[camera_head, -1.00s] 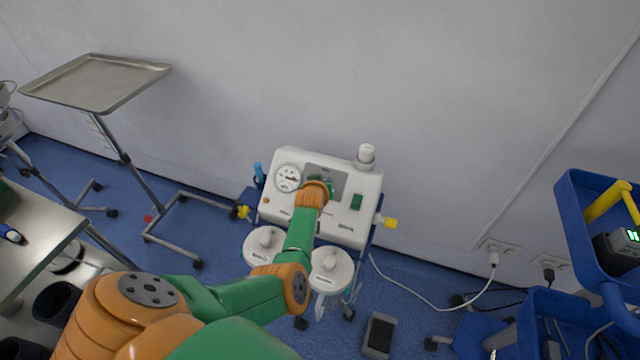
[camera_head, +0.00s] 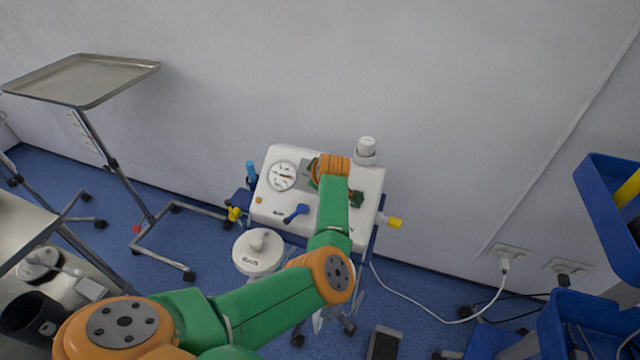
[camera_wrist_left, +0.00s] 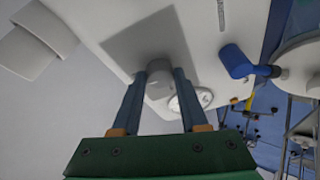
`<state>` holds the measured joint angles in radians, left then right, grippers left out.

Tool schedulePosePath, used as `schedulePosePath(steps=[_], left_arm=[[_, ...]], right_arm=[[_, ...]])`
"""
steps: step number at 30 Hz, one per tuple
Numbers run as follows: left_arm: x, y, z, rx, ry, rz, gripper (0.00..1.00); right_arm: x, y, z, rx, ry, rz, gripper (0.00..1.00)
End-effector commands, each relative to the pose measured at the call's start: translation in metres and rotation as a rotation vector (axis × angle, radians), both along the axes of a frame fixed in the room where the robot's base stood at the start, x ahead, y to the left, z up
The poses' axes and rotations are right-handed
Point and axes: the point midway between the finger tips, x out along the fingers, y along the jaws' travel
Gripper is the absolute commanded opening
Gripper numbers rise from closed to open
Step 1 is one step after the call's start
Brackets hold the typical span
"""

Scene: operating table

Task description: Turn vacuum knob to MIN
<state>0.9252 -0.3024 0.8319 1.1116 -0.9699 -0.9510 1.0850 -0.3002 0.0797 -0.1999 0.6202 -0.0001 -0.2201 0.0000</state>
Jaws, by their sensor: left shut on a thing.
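The white suction unit (camera_head: 270,205) stands against the wall in the head view, with a round gauge (camera_head: 283,176) on its sloped top. A blue lever-shaped knob (camera_head: 297,213) is on its front; it also shows in the left wrist view (camera_wrist_left: 238,62). In the left wrist view, my left gripper (camera_wrist_left: 160,75) has its two fingers on either side of a small grey-white round knob (camera_wrist_left: 159,88) beside the gauge and is shut on it. No MIN marking is readable. In the head view my arm hides this knob and the fingertips. My right gripper is out of view.
A white knobbed cylinder (camera_head: 366,150) rises at the unit's back right corner. A lidded jar (camera_head: 258,250) hangs in front. A tray stand (camera_head: 85,80) is at left, a blue cart (camera_head: 610,210) at right. A white cable (camera_head: 440,318) crosses the floor.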

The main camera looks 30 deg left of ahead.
Motion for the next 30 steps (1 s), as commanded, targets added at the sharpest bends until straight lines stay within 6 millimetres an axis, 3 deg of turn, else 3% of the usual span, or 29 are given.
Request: schedulePosePath(steps=[9,27,28,30], left_arm=[[0.0008,0.0004,-0.0008,-0.072,-0.016,0.102,0.0],[0.0006,0.0004,0.0,-0.092,-0.019,0.131,0.0],[0.0006,0.0004,0.0,-0.092,-0.02,0.13,0.48],[0.0006,0.0004,0.0,-0.091,-0.02,0.13,0.67]], right_arm=[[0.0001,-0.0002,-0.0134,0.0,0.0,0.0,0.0],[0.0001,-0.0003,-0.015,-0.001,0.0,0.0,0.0],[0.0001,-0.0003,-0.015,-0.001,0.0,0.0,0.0],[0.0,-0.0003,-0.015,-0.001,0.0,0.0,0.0]])
